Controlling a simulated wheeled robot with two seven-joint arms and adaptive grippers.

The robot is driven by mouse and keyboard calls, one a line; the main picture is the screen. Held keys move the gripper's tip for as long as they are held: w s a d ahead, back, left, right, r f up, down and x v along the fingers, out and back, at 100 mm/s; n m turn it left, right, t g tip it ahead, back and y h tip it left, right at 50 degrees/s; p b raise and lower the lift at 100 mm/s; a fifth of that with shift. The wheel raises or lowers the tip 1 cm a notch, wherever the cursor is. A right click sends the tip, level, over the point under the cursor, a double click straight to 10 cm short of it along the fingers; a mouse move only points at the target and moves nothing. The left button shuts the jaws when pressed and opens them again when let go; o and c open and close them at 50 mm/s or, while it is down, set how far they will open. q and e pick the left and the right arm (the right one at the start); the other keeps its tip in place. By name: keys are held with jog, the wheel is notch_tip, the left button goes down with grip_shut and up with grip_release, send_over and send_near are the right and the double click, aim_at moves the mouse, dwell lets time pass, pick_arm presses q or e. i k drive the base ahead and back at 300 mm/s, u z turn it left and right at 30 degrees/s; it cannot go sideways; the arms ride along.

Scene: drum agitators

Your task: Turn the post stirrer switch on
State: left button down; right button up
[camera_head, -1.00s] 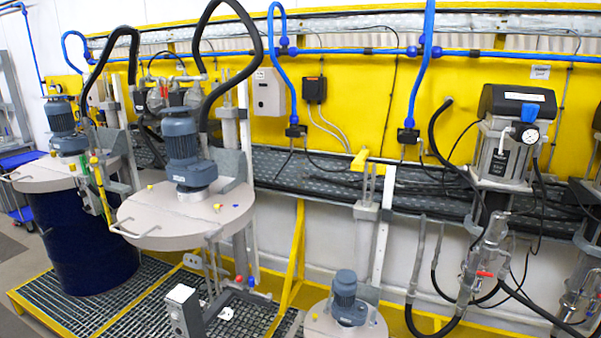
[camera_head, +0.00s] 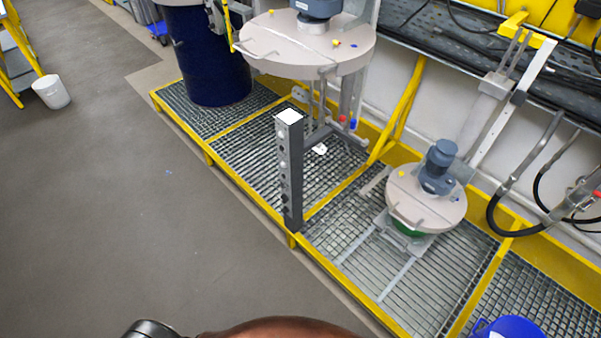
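A dark grey upright post (camera_head: 291,175) with a white top stands at the front edge of the grated platform, near the middle of the head view. Several small round knobs or buttons run down its left-facing side. They are too small to tell which is the stirrer switch or how it is set. Behind the post, a stirrer with a blue-grey motor (camera_head: 318,8) sits on a large round lid (camera_head: 308,45). Neither of my grippers is in view.
The yellow-edged grated platform (camera_head: 225,174) runs diagonally across the view. A smaller motor-topped drum (camera_head: 427,200) stands right of the post. A blue drum (camera_head: 205,60) is at the back left, and a white bucket (camera_head: 51,92) at far left. The grey floor (camera_head: 130,200) left of the platform is open.

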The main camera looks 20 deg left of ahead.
aim_at(284, 197)
jog(key=u, duration=3.05)
jog(key=i, duration=2.45)
jog(key=z, duration=2.75)
